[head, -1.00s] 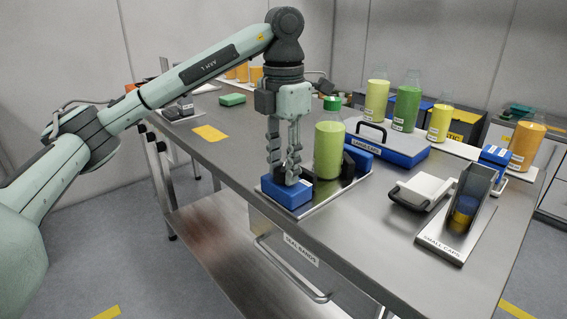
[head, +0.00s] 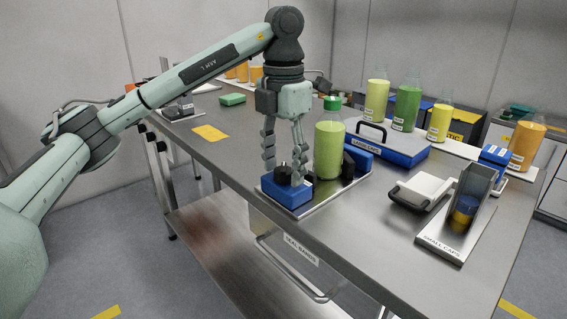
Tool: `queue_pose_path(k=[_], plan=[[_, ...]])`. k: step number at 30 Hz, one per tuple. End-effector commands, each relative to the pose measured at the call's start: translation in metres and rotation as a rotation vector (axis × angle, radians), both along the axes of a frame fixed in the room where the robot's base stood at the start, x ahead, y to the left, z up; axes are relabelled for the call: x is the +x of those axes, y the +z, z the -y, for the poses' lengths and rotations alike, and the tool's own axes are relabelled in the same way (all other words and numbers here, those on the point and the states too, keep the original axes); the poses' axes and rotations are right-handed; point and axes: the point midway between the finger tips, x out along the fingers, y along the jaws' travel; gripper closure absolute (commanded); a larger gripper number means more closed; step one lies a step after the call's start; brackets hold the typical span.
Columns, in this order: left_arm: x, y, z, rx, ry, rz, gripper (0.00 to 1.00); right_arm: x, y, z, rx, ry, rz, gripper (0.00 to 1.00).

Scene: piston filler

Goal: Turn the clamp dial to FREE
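The clamp is a blue block (head: 287,195) on a metal plate at the near edge of the steel table. A dark dial (head: 284,174) sits on top of it; its markings and pointer are too small to read. My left gripper (head: 285,178) points down over the block with its fingers spread, one on each side of the dial. I cannot tell whether a finger still touches it. A green-capped bottle of light green liquid (head: 328,150) stands upright on the plate, right beside the gripper, with dark clamp pieces near it. My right gripper is out of view.
A blue case with a black handle (head: 395,150) lies behind the bottle. A white-lidded device (head: 422,190) and a small caps chute (head: 466,205) stand on the right. Several filled bottles line the back. The tabletop left of the clamp holds a yellow patch (head: 210,133) and is mostly clear.

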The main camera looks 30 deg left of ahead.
Motion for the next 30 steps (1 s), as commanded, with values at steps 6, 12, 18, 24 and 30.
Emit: queue_pose_path(k=[6, 12, 18, 24, 30], plan=[[0.0, 0.0, 0.0, 0.0, -0.001, 0.0, 0.48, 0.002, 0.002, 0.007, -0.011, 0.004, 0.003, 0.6], [0.001, 0.017, 0.0, 0.001, -0.001, 0.003, 0.48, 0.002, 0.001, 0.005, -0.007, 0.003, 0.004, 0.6], [0.001, 0.054, -0.001, 0.001, 0.001, 0.006, 0.48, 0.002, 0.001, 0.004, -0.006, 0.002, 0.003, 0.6], [0.0, 0.09, 0.0, 0.002, 0.001, 0.005, 0.48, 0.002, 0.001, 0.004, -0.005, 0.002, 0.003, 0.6], [0.0, 0.113, 0.0, 0.001, 0.0, 0.003, 0.48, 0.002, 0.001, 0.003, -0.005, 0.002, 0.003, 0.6]])
